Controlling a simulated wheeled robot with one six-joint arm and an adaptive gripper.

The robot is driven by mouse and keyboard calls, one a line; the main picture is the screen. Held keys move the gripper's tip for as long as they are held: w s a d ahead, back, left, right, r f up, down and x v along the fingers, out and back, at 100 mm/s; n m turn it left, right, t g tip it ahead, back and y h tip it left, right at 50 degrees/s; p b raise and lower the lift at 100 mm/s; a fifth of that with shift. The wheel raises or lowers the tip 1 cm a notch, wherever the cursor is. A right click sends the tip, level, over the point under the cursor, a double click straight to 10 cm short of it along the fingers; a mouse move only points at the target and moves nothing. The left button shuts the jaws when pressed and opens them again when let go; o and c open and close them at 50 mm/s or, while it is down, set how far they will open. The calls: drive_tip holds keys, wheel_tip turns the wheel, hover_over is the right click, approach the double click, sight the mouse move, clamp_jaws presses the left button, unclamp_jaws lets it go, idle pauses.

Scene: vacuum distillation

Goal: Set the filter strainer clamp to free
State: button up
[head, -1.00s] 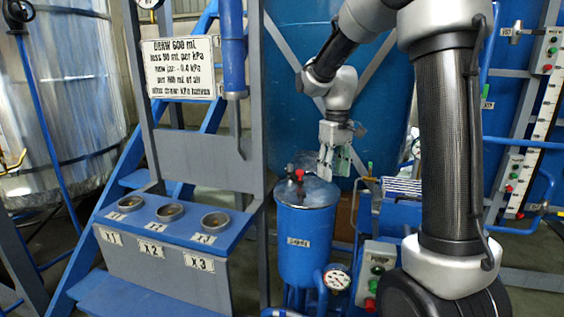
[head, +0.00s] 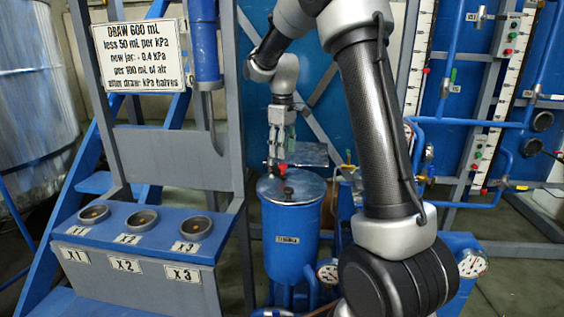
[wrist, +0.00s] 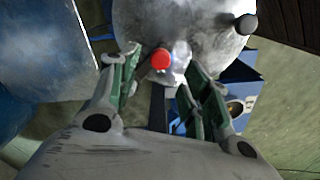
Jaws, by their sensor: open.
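The filter strainer is a blue cylinder (head: 290,240) with a round metal lid (head: 300,188); the lid also shows in the wrist view (wrist: 205,22). A clamp with a red knob (head: 282,168) sits on top of the lid. In the wrist view the red knob (wrist: 160,60) lies ahead of and between my fingertips, with a dark bar below it. My gripper (head: 275,163) is open and points down close to the knob. In the wrist view its green-edged fingers (wrist: 158,62) are spread and empty. I cannot tell whether either finger touches the knob.
A blue bench (head: 130,250) with several round cups and labels X1, X2, X3 stands left. A grey upright post (head: 232,120) is close left of the strainer. Pressure gauges (head: 472,264) and blue pipes stand right. A written sign (head: 140,55) hangs upper left.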

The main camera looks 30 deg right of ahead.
sight(283, 164)
wheel_tip(283, 164, down, 5)
idle(0.3)
clamp_jaws()
